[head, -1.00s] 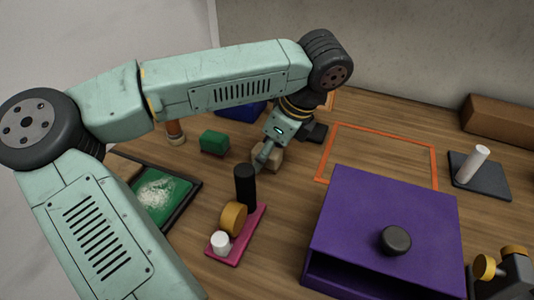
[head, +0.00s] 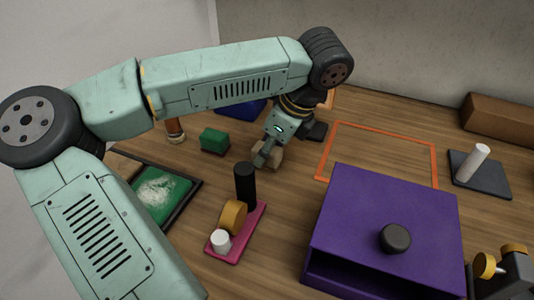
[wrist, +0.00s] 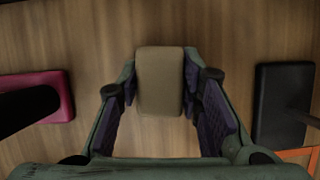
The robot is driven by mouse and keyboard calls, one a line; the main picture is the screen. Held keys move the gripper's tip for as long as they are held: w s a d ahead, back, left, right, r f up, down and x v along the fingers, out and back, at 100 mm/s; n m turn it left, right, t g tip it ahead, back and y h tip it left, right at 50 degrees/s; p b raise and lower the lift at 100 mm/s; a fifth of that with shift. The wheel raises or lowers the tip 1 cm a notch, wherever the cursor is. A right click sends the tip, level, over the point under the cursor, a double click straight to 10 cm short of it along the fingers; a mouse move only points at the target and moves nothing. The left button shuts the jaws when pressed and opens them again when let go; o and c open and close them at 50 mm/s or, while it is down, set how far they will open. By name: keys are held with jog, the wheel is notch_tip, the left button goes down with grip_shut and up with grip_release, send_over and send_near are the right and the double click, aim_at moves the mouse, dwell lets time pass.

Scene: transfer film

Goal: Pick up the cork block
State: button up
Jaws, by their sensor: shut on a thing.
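The cork block (wrist: 160,80) is a tan, rounded-edge block between the two finger pads in the wrist view. My gripper (wrist: 160,98) is shut on it, with a purple pad against each side. In the head view the cork block (head: 272,154) shows partly behind my gripper (head: 266,158), at or close above the wooden table. The pictures do not clearly show whether its underside touches the table.
A pink base (head: 236,234) with black, yellow and white pegs stands close in front. A green block (head: 214,140) lies to the left. A purple box (head: 384,215) stands front right. An orange outline (head: 378,138) frames clear table to the right.

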notch_tip(320, 180, up, 10)
jog(key=b, duration=0.2)
jog(key=shift+b, duration=0.3)
jog(key=o, duration=0.6)
jog(key=c, duration=0.4)
jog(key=shift+a, duration=0.1)
jog(key=shift+c, duration=0.2)
